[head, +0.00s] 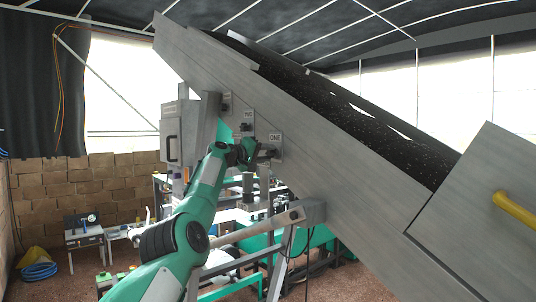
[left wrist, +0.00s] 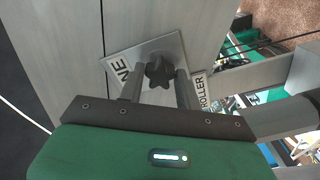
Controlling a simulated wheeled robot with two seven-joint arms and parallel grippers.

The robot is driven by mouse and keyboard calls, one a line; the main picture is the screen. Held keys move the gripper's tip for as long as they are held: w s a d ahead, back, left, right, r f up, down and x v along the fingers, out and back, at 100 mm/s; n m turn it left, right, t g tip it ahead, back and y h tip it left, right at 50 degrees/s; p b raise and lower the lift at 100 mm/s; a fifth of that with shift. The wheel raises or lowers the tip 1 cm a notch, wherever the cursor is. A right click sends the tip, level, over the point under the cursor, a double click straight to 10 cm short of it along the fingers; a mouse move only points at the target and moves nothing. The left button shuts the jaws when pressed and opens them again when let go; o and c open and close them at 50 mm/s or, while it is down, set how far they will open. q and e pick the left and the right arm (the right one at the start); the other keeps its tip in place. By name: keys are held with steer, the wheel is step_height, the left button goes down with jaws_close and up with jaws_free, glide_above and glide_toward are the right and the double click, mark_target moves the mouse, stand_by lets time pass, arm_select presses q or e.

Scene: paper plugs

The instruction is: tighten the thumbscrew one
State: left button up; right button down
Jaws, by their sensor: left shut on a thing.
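Thumbscrew one (left wrist: 158,70) is a black star-shaped knob on a pale plate (left wrist: 119,55) lettered ONE, fixed to the grey conveyor side. The plate ONE also shows in the head view (head: 275,139). My left gripper (left wrist: 157,84) has one finger on each side of the knob and is shut on it. In the head view, my left gripper (head: 265,155) reaches the conveyor side just below the plate and mostly hides the knob. My right gripper is in neither view.
The sloping conveyor (head: 330,145) fills the upper right. A plate lettered TWO (head: 247,115) sits up-left of plate ONE. A grey cabinet (head: 172,140) stands left of it. A label reading ROLLER (left wrist: 201,93) is beside the gripper. A yellow handle (head: 515,210) is at far right.

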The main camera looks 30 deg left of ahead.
mark_target(268, 153)
arm_select(q)
steer(key=m, duration=0.4)
steer(key=shift+m, duration=0.3)
steer(key=m, duration=0.4)
steer(key=shift+f+m, duration=0.1)
steer(key=shift+m, duration=0.2)
steer(key=o, duration=0.9)
steer(key=shift+o, duration=0.2)
steer(key=b+v, duration=0.2)
steer(key=b, duration=0.2)
steer(key=shift+s+b, duration=0.15)
steer(key=shift+b, duration=0.15)
steer(key=shift+b+v, duration=0.9)
steer(key=shift+b, duration=0.3)
